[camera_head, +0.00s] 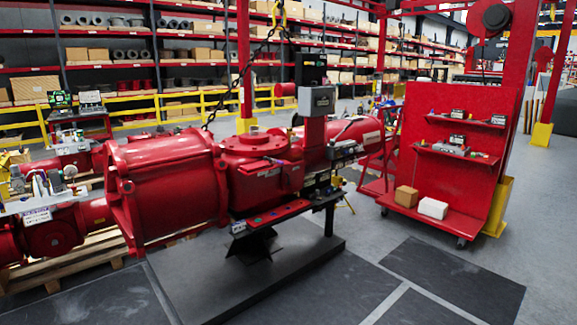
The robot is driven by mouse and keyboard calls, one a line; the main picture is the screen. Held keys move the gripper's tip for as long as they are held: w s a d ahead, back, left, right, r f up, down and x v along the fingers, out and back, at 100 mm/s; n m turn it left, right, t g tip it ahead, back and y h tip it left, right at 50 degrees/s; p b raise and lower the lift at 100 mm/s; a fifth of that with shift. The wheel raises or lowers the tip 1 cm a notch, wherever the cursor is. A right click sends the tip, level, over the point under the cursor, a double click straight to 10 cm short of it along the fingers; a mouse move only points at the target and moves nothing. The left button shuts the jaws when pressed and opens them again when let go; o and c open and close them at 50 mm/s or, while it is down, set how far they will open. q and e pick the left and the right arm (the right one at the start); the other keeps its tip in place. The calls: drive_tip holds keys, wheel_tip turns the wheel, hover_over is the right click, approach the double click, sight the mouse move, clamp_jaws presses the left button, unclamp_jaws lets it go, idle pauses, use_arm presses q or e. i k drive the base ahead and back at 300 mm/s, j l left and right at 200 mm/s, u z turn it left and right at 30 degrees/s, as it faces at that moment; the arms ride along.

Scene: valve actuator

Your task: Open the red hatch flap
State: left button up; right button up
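A large red valve actuator (165,180) lies horizontally in the middle left of the head view, with a thick ribbed cylinder. A red central housing (262,180) joins it on the right, with a round cover (254,141) on top and a boxy red part on its front face. A narrow red ledge (270,215) with small coloured spots sticks out below the housing. I cannot tell for certain which red part is the hatch flap, or whether it is open. Neither of my grippers is in view, and nothing visible is touching the actuator.
A grey control box (318,100) stands above the housing. A chain with a yellow hook (279,14) hangs above. A wheeled red rack (445,165) with small shelves stands at the right. A dark platform (215,285) lies under the actuator. The floor in front right is clear.

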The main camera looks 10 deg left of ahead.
sight(254, 165)
drive_tip(key=u, duration=0.55)
drive_tip(key=i+l+u, duration=0.1)
drive_tip(key=i, duration=0.4)
drive_tip(key=i+l+u, duration=0.15)
drive_tip(key=i, duration=0.35)
drive_tip(key=i+l+u, duration=0.1)
drive_tip(key=i, duration=0.4)
drive_tip(key=i+l+u, duration=0.1)
drive_tip(key=i+l, duration=0.15)
drive_tip(key=i, duration=0.2)
